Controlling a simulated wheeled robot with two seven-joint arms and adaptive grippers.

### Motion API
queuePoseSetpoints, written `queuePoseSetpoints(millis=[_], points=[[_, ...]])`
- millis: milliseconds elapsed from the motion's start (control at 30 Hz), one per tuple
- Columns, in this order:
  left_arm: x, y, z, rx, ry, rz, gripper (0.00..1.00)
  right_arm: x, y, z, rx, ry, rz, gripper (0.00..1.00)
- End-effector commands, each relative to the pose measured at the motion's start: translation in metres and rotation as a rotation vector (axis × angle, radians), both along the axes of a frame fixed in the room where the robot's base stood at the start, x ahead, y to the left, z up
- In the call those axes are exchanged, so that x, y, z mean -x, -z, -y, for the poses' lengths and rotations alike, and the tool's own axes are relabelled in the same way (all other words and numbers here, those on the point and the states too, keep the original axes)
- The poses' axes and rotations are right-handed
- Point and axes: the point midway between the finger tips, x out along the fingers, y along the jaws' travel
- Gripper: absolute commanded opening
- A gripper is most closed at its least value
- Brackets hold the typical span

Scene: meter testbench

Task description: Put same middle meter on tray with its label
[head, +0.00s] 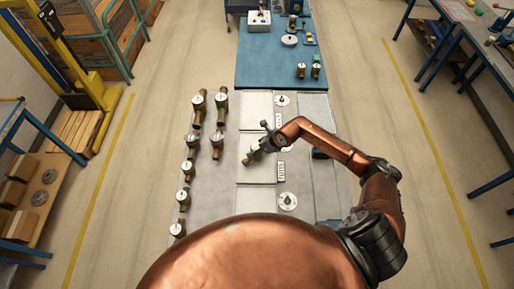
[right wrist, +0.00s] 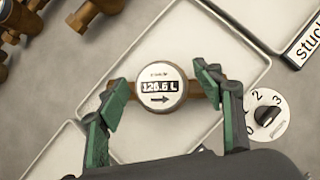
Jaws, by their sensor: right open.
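A brass meter with a round white face reading about 126.6 L and an arrow (right wrist: 161,88) lies over a white tray (right wrist: 215,42). In the head view this meter (head: 248,159) is at the middle tray (head: 260,174), partly hidden by my right gripper (head: 257,150). My right gripper's green-padded fingers (right wrist: 158,108) are spread on either side of the meter, near its pipe ends; I cannot tell if they touch it. A label starting "stuck" (right wrist: 305,42) is at the upper right of the wrist view. My left gripper is out of view.
Several brass meters (head: 198,105) stand in columns left of the trays. Another tray (head: 257,108) lies beyond, and one (head: 256,200) nearer. Numbered dials (head: 287,201) and labels (head: 281,170) line the trays' right side. A blue bench (head: 270,70) is behind.

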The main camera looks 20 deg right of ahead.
Motion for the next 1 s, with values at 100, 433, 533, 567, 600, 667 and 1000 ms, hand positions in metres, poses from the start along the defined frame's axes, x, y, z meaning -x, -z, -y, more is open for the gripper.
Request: queuePoseSetpoints(millis=[100, 433, 533, 567, 600, 667, 1000], points=[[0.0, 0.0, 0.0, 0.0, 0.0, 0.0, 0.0, 0.0, 0.0, 0.0, 0.0, 0.0, 0.0, 0.61], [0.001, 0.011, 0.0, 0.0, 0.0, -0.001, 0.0, 0.018, -0.032, 0.013, 0.005, -0.001, 0.002, 0.61], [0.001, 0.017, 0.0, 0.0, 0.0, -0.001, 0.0, 0.029, -0.051, 0.019, 0.005, -0.002, 0.003, 0.61], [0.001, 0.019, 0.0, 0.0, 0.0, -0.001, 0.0, 0.032, -0.056, 0.02, 0.005, -0.001, 0.002, 0.61], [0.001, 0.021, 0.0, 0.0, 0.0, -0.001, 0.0, 0.036, -0.063, 0.022, 0.005, -0.003, 0.002, 0.61], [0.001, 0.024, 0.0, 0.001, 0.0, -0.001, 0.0, 0.041, -0.072, 0.026, 0.005, -0.002, 0.002, 0.61], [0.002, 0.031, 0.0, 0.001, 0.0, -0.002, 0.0, 0.056, -0.102, 0.033, 0.001, 0.001, 0.0, 0.61]])
